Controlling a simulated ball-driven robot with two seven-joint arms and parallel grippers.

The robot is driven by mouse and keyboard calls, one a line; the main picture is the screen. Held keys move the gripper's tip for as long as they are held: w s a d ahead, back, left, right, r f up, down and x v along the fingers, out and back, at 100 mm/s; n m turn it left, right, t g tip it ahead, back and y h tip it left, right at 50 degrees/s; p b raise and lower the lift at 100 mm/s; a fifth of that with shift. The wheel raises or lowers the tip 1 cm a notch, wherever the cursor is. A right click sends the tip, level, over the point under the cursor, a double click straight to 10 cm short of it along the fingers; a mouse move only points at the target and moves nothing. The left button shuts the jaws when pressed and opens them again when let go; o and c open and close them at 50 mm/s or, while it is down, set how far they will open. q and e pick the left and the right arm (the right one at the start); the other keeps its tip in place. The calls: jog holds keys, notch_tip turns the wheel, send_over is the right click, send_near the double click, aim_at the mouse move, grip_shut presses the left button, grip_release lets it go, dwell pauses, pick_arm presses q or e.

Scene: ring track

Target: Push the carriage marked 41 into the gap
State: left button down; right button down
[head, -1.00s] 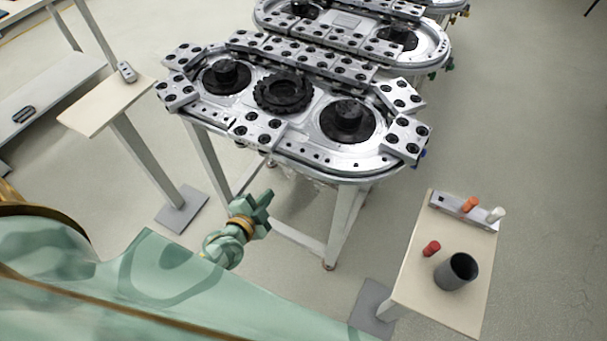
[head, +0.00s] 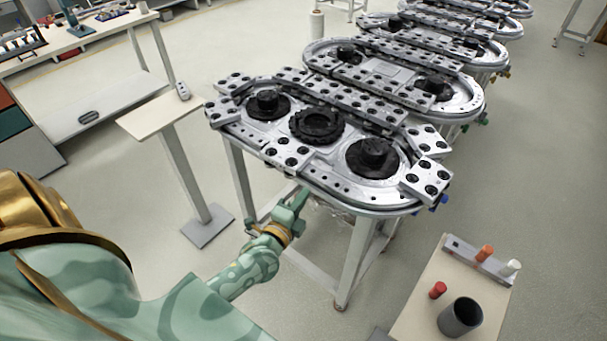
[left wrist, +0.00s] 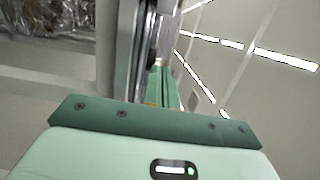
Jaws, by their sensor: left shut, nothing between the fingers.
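The nearest ring track (head: 330,190) stands on a grey frame, an oval with three black wheels inside. Silver carriages with black round pads sit around it. One carriage (head: 288,152) is on the near side, others are at the right end (head: 426,178) and along the back. Bare rail shows between the near-side carriage and the right-end one. No number is readable, so I cannot tell which is 41. My left gripper (head: 297,203) is shut and empty, just below the near rim. Its fingers also show in the left wrist view (left wrist: 165,88). My right gripper is not in view.
A small stand (head: 160,114) is left of the track. Another stand (head: 415,300) at front right holds a dark cup (head: 460,317), a red peg (head: 438,290) and a peg rack. More ring tracks (head: 462,98) run behind. Open floor lies at right.

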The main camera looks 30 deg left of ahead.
aim_at(291, 170)
pick_arm(q)
jog(key=w+a, duration=0.1)
jog(key=w, duration=0.1)
jog(key=w+a+b, duration=0.1)
jog(key=w, duration=0.2)
jog(key=w+a+b, duration=0.1)
jog(key=w, duration=0.1)
jog(key=shift+w+a+f, duration=0.15)
jog(key=shift+a, duration=0.7)
jog(key=shift+w+a, duration=0.2)
jog(key=shift+a, duration=0.75)
jog(key=shift+w+a, duration=0.15)
jog(key=shift+a, duration=0.75)
